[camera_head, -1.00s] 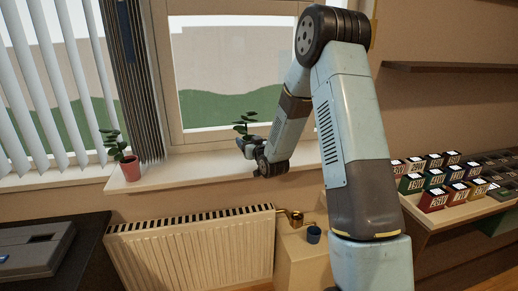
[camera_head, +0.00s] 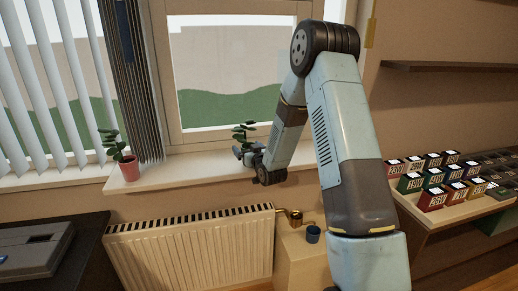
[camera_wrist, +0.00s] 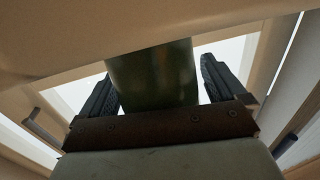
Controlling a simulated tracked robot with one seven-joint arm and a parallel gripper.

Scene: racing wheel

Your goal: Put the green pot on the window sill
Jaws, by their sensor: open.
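The green pot (camera_wrist: 150,75) shows in the wrist view between the two fingers of my gripper (camera_wrist: 160,84). The fingers are open, one on each side of the pot, with a visible gap at the right finger. In the head view its leafy plant (camera_head: 242,131) rises above my gripper (camera_head: 241,150), in front of the window. The pot itself is mostly hidden by the gripper there. The gripper is at the window sill (camera_head: 195,167); I cannot see the pot's base meeting the sill.
A pink pot with a plant (camera_head: 129,168) stands on the sill at the left. A radiator (camera_head: 190,250) is below the sill. A blue cup (camera_head: 313,234) stands on a low cabinet. Small boxes (camera_head: 435,180) fill a shelf at the right. The sill between the plants is clear.

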